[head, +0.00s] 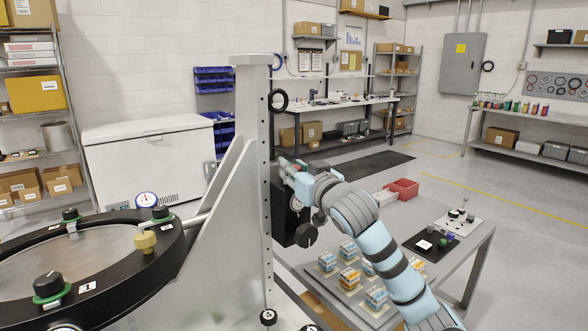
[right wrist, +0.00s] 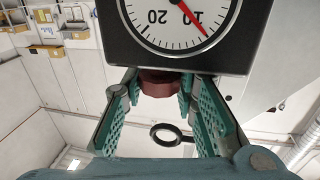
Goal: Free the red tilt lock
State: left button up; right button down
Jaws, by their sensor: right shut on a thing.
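The red tilt lock (right wrist: 160,83) is a dark red knob just below a black box with a white dial (right wrist: 165,22) in the right wrist view. My right gripper (head: 290,172) reaches the grey upright from the right in the head view. Its green pads stand on both sides of the knob, and it is shut on it. In the head view the knob is mostly hidden by the gripper and upright. The round mirror (head: 85,255) lies in a black ring frame at the left. My left gripper is not in view.
The tall grey upright (head: 252,130) stands beside my right gripper. A black ring (head: 278,100) sticks out above the gripper. A grey table (head: 415,212) with small boxes, a red bin (head: 402,188) and a black tray (head: 430,246) lies beneath my right arm.

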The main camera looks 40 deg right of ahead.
jog(key=shift+n+y, duration=0.3)
jog(key=shift+y, duration=0.2)
jog(key=n+y+p, duration=0.2)
jog(key=n+y, duration=0.1)
jog(key=y, duration=0.2)
jog(key=shift+d+r+p, duration=0.1)
jog(key=shift+r+p, duration=0.05)
jog(key=shift+p, duration=0.2)
jog(key=shift+n+y, duration=0.5)
jog(key=shift+y, duration=0.3)
jog(key=shift+n+y+b, duration=0.75)
jog(key=shift+n+y, duration=0.15)
jog(key=shift+y, duration=0.3)
jog(key=n+g+y+b, duration=0.1)
jog(key=y, duration=0.1)
jog(key=shift+n+g+y, duration=0.4)
jog(key=shift+r+n+g+y+p, duration=0.1)
jog(key=shift+n+g+y+p, duration=0.2)
jog(key=shift+n+g+y, duration=0.55)
jog(key=shift+n+g+y+p, duration=0.65)
jog(key=shift+n+g+y, duration=0.3)
jog(key=shift+y, duration=0.3)
jog(key=shift+f, duration=0.25)
